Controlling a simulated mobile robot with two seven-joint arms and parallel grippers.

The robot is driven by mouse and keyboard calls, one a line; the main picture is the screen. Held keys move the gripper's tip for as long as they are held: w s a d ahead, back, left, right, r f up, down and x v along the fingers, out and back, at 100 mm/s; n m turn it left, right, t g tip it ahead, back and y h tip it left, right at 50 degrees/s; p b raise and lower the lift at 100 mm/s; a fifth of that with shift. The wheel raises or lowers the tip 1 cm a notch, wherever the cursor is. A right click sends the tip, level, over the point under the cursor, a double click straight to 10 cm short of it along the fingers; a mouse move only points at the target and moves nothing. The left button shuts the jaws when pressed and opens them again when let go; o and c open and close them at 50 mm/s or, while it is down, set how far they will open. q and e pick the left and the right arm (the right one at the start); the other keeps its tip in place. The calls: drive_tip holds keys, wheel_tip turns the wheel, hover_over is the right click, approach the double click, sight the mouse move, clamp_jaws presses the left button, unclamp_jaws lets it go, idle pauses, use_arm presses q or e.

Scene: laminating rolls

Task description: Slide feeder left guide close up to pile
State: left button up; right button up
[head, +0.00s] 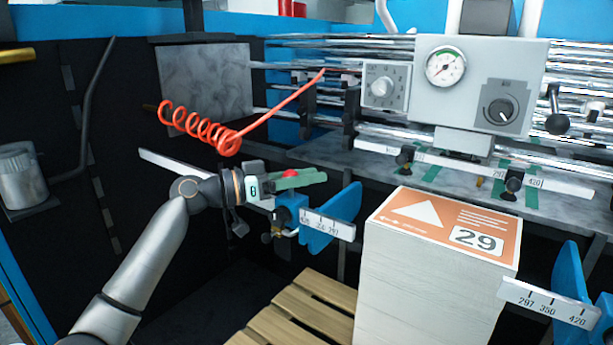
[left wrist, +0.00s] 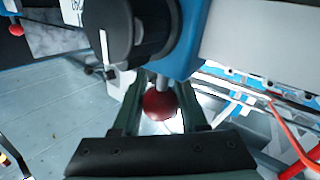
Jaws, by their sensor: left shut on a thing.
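The feeder's left guide is a blue plate (head: 333,218) on a blue block with a white scale (head: 327,225), on a rail left of the pile. A red ball knob (left wrist: 160,106) is on the block. My left gripper (head: 300,180) is shut on this knob; in the left wrist view the knob sits between the two fingers (left wrist: 162,112). The pile (head: 425,285) is a tall white paper stack with an orange top sheet marked 29. A narrow dark gap shows between the plate and the pile. My right gripper is not in view.
A blue right guide (head: 570,270) with a scale stands right of the pile. A wooden pallet (head: 290,315) lies low at the front. A coiled red hose (head: 205,130) hangs above my left arm. The machine's rollers and grey control box (head: 480,90) are behind.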

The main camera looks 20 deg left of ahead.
use_arm(q)
clamp_jaws()
idle(0.5)
